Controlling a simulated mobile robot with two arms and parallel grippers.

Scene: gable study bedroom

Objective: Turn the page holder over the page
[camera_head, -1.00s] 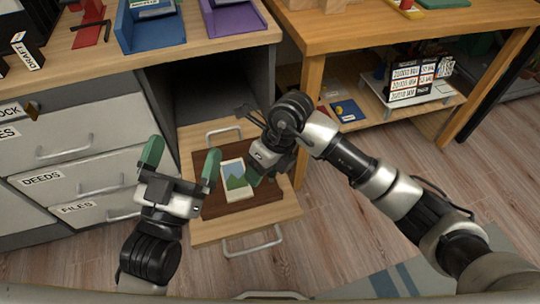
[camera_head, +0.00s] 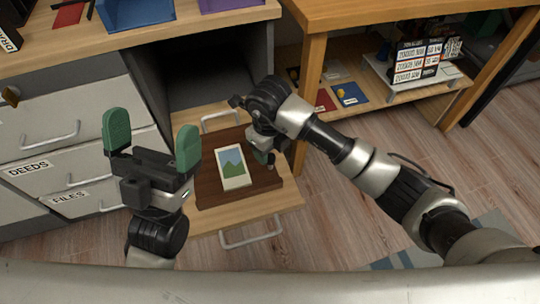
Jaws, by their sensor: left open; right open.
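A page (camera_head: 232,167) with a landscape picture in a pale border lies on a dark brown board (camera_head: 209,193) in the pulled-out drawer (camera_head: 287,201). I cannot make out a separate page holder; it may be hidden by my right gripper. My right gripper (camera_head: 265,160) is at the board's right side, close to the page; its fingers are mostly hidden by its own wrist. My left gripper (camera_head: 150,138) is open and empty, left of the board, with its green fingertips pointing up and away.
Closed drawers labelled DEEDS and FILES (camera_head: 60,180) stand at the left. The desk top (camera_head: 85,48) holds a blue tray (camera_head: 140,12) and a purple tray (camera_head: 222,4). A shelf (camera_head: 420,93) with a label board stands at the right. Floor (camera_head: 330,220) is clear in front.

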